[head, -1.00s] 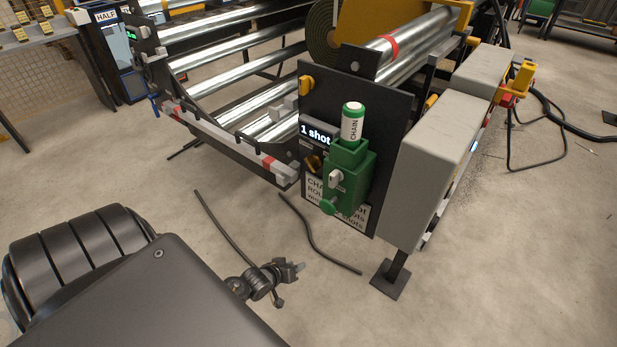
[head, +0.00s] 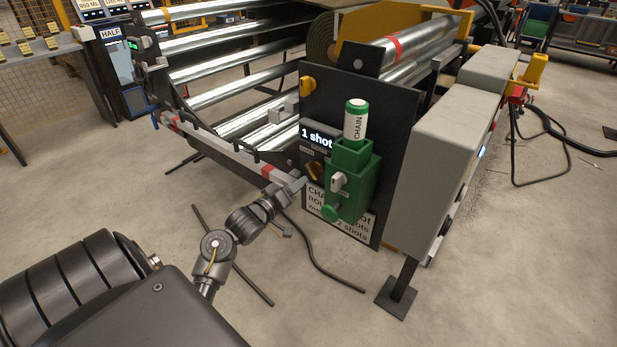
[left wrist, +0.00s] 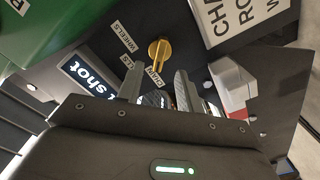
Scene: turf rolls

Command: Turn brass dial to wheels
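The brass dial (head: 313,170) is on the dark panel, below the "1 shot" display (head: 316,137) and left of the green unit. In the left wrist view the brass dial (left wrist: 160,51) is unobstructed, with a "WHEELS" label (left wrist: 122,37) and a "CHAIN" label (left wrist: 154,76) beside it. I cannot tell for certain which label it points to. My left gripper (head: 297,187) is close in front of the panel, just lower left of the dial. Its fingers (left wrist: 158,88) are apart with nothing between them, and the dial lies beyond their tips. My right gripper is not in view.
A green unit (head: 350,180) holding a white "CHAIN" bottle (head: 356,122) juts from the panel, right of the dial. A white rail with red marks (head: 225,150) runs left. Dark rods lie on the floor.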

